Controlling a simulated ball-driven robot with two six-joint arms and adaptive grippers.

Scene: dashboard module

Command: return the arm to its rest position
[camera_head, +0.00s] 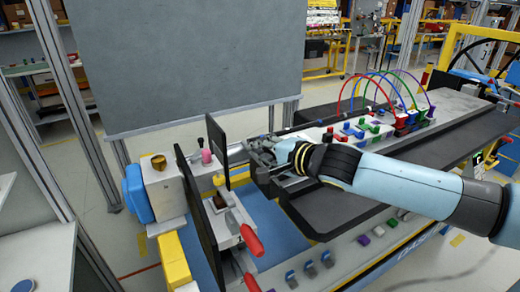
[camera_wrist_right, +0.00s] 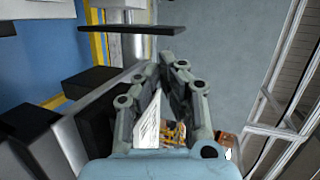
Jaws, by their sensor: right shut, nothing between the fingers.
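My right arm (camera_head: 420,188) comes in from the right over the dashboard module and reaches to about the middle of the view. My right gripper (camera_head: 258,153) is shut and empty, just right of an upright dark plate (camera_head: 218,150). In the right wrist view, the gripper's fingers (camera_wrist_right: 166,62) come together, with nothing held between them. A dark flat plate edge (camera_wrist_right: 130,30) lies just beyond the fingertips there. My left arm and gripper are not in view.
A red-handled lever (camera_head: 252,240) and blue knob (camera_head: 138,190) are at the module's left. Coloured connectors with arched cables (camera_head: 400,118) stand behind my forearm. A black slab (camera_head: 310,205) lies below it. A large grey panel (camera_head: 190,60) rises behind.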

